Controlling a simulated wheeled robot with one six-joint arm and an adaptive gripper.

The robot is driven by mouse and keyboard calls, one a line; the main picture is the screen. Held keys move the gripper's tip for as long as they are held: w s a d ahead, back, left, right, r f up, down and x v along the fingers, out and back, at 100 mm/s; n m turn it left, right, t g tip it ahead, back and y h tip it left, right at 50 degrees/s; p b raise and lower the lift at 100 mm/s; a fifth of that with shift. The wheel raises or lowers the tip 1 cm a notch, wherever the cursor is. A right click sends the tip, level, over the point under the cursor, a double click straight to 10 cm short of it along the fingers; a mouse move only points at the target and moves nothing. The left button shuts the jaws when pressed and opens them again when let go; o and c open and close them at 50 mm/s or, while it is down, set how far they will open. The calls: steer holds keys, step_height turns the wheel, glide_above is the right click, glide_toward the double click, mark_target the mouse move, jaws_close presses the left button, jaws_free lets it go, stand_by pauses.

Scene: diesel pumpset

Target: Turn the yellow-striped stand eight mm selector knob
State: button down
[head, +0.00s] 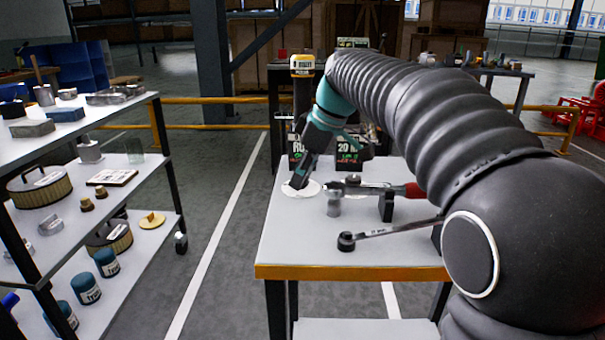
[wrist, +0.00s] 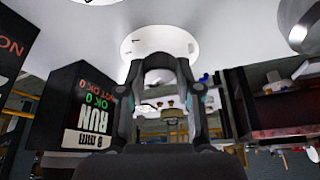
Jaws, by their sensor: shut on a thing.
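My gripper (head: 297,183) points down at a white round dial plate (head: 313,188) on the grey bench top. In the wrist view, which is upside down, its two dark fingers (wrist: 167,64) close in at the edge of the white plate (wrist: 150,36). They are shut on the selector knob, which the fingertips mostly hide, so its pointing direction cannot be read. A black box (wrist: 62,105) beside the fingers reads "8 mm", "RUN", "OK 0" and "NOT OK 0". No yellow stripes can be made out on the stand.
A second black box (head: 350,155) reads "20 M". A red-handled tool (head: 375,189) and a ratchet wrench (head: 390,232) lie right of the plate on the bench (head: 300,245). A shelf rack (head: 130,200) stands left, across an open aisle.

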steer(key=m+t, duration=0.1)
steer(key=m, duration=0.2)
steer(key=shift+s+m+h+p, duration=0.1)
steer(key=shift+m+h+p, duration=0.2)
steer(key=shift+m+t+h+p, duration=0.4)
steer(key=shift+m+h, duration=0.1)
steer(key=shift+m, duration=1)
steer(key=c, duration=0.8)
jaws_free()
